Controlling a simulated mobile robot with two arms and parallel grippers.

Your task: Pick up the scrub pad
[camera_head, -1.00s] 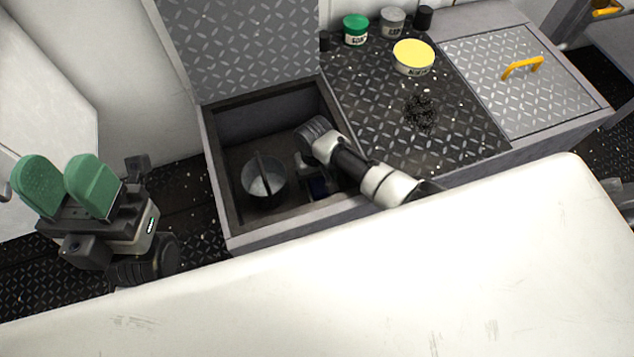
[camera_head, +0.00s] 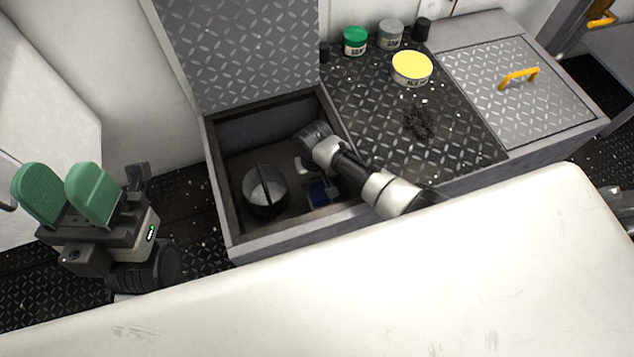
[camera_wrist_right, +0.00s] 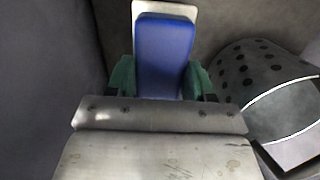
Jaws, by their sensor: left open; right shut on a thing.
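The scrub pad is a blue block with a pale backing. In the right wrist view the scrub pad (camera_wrist_right: 165,55) sits between the green fingertips of my right gripper (camera_wrist_right: 164,80), which is shut on its two sides. My left gripper (camera_head: 67,195) is open and empty at the far left, green fingers upward, away from the bin.
A dark round bucket (camera_head: 264,190) with a handle bar stands in the bin. The raised lid (camera_head: 240,50) is behind. On the counter are a green-lidded tub (camera_head: 354,41), a grey tub (camera_head: 390,34), a yellow-topped tin (camera_head: 412,69) and a dark tangle (camera_head: 418,123).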

